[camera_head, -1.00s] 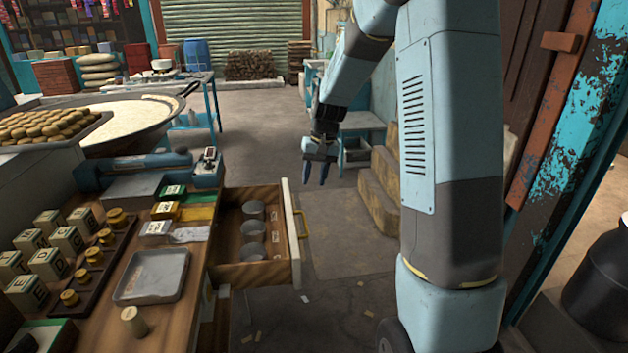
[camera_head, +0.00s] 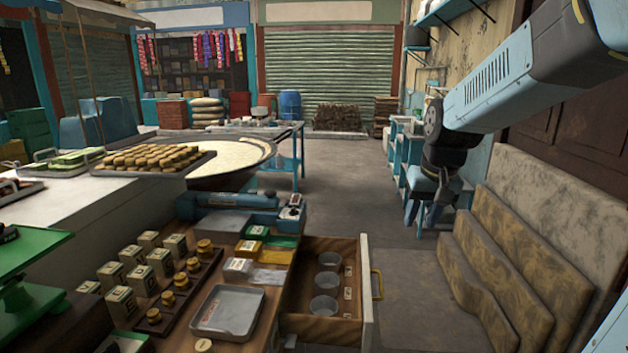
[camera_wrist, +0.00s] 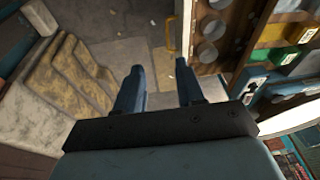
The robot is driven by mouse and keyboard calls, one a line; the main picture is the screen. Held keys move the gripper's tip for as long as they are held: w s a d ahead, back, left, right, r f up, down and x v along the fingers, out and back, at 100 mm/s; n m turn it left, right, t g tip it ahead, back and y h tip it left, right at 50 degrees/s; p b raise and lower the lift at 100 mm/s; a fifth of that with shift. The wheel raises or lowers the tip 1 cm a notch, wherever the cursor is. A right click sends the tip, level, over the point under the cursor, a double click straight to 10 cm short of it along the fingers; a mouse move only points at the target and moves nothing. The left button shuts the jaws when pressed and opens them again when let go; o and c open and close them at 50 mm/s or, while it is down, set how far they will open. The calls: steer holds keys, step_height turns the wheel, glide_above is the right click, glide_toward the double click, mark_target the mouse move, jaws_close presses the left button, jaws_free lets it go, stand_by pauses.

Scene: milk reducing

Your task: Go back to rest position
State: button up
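My gripper (camera_head: 421,213) hangs fingers down over the floor, to the right of the open drawer (camera_head: 362,300) in the head view. In the wrist view, my gripper (camera_wrist: 160,88) has its two blue fingers well apart, with bare floor between them. It is open and empty. The wrist view also shows the drawer's yellow handle (camera_wrist: 171,35) ahead, apart from the fingers. My arm reaches in from the upper right of the head view.
The drawer juts from the wooden counter and holds metal cups (camera_head: 327,281). A metal tray (camera_head: 226,312), tins and a weighing device (camera_head: 291,212) sit on the counter. A large pan (camera_head: 235,160) is at the back. Floor is clear ahead.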

steer(key=s+d+r+t, duration=0.1)
steer(key=s+r, duration=0.3)
steer(key=s, duration=1.2)
steer(key=shift+s+n+t+h, duration=0.3)
steer(key=shift+s+t, duration=0.05)
steer(key=shift+t, duration=0.45)
